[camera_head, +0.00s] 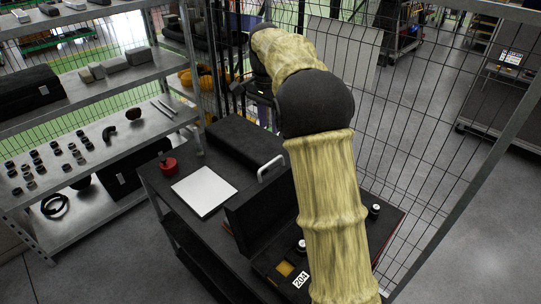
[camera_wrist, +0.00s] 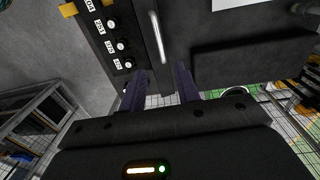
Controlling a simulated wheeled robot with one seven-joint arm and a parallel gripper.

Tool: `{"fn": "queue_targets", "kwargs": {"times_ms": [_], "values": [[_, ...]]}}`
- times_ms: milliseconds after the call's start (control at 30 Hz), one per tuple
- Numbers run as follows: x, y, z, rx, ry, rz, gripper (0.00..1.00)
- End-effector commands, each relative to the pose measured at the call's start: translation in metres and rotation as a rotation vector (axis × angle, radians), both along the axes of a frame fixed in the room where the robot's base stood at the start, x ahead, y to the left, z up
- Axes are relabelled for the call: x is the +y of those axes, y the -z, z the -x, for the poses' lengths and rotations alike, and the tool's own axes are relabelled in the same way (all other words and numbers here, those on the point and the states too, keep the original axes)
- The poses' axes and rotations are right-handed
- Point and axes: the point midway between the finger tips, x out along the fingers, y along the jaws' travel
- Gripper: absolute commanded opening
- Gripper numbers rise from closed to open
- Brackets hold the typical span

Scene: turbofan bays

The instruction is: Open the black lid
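The black lid (camera_head: 253,216) is a dark panel on the cart, with a pale metal bar handle (camera_head: 270,167) near its upper edge. It looks raised above the cart top, but its exact tilt is hard to tell. In the wrist view the handle (camera_wrist: 156,38) runs up the picture, its near end close to the gap between my fingertips. My gripper (camera_wrist: 161,73) is open, its two dark fingers apart and nothing shut between them. Contact with the handle cannot be told. In the head view my arm hides part of the panel's right side.
A labelled strip with white-topped knobs (camera_wrist: 120,45) lies left of the handle. A white sheet (camera_head: 204,191) and a red pot (camera_head: 168,165) sit on the cart. Metal shelves (camera_head: 95,150) stand left; wire fencing (camera_head: 425,120) rises behind and right. Floor at right is clear.

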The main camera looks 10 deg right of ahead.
Motion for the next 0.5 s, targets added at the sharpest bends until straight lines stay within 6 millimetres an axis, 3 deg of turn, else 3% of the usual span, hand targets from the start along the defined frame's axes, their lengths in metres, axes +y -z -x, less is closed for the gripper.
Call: {"fn": "queue_targets", "kwargs": {"times_ms": [500], "values": [[-0.003, 0.088, 0.005, 0.004, 0.000, 0.001, 0.32]]}}
